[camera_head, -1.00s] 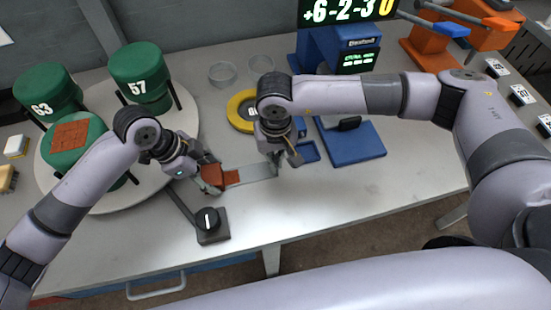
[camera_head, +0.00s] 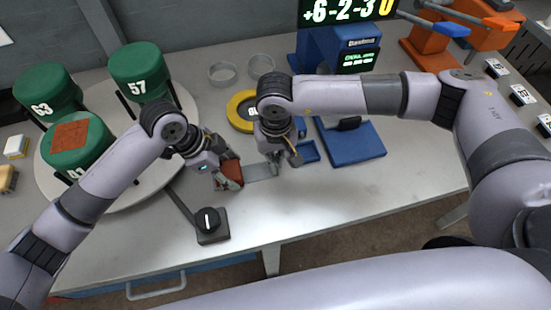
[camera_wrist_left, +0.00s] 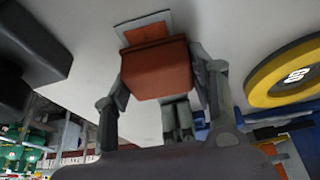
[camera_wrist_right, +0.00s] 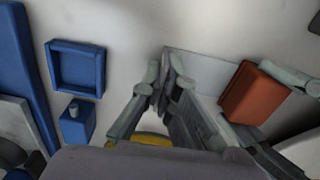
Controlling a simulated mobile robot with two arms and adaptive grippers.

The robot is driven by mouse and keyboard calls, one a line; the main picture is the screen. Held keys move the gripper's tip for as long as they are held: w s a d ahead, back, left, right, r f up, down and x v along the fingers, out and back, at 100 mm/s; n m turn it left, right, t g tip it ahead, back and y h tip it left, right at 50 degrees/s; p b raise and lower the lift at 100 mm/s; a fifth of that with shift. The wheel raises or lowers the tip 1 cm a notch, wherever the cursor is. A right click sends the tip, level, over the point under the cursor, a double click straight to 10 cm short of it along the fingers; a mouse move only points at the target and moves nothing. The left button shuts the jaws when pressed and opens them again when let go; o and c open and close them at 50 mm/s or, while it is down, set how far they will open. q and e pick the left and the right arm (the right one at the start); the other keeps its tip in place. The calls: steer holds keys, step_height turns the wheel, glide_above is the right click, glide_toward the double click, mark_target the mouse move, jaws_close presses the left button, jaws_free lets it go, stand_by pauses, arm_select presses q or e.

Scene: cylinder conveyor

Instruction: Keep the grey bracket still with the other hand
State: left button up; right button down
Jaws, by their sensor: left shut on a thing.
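The grey bracket (camera_head: 261,172) is a flat plate on the table between my two grippers; its pale plate also shows in the right wrist view (camera_wrist_right: 205,72). My left gripper (camera_head: 229,176) is shut on a red-brown block (camera_wrist_left: 156,72) at the bracket's left end. The block shows beside the plate in the right wrist view (camera_wrist_right: 252,94); whether it touches the plate is unclear. My right gripper (camera_head: 284,162) is at the bracket's right end, its fingertips close together beside the plate's edge. Whether they pinch the bracket is hidden.
A black switch box (camera_head: 212,226) stands just in front of my left gripper. A turntable (camera_head: 183,116) with green cylinders is at the left. A yellow ring (camera_head: 240,121), a blue tray (camera_head: 309,152) and a blue plate (camera_head: 365,155) lie behind and right.

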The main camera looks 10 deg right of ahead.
mark_target(217, 181)
arm_select(q)
steer(key=shift+a, duration=0.1)
stand_by(0.4)
steer(key=shift+a+f, duration=0.1)
steer(key=shift+a, duration=2.2)
steer(key=shift+s+d, duration=0.1)
steer(key=shift+d, duration=2.35)
steer(key=shift+a, duration=0.15)
steer(key=shift+a, duration=2.4)
steer(key=shift+d, duration=0.1)
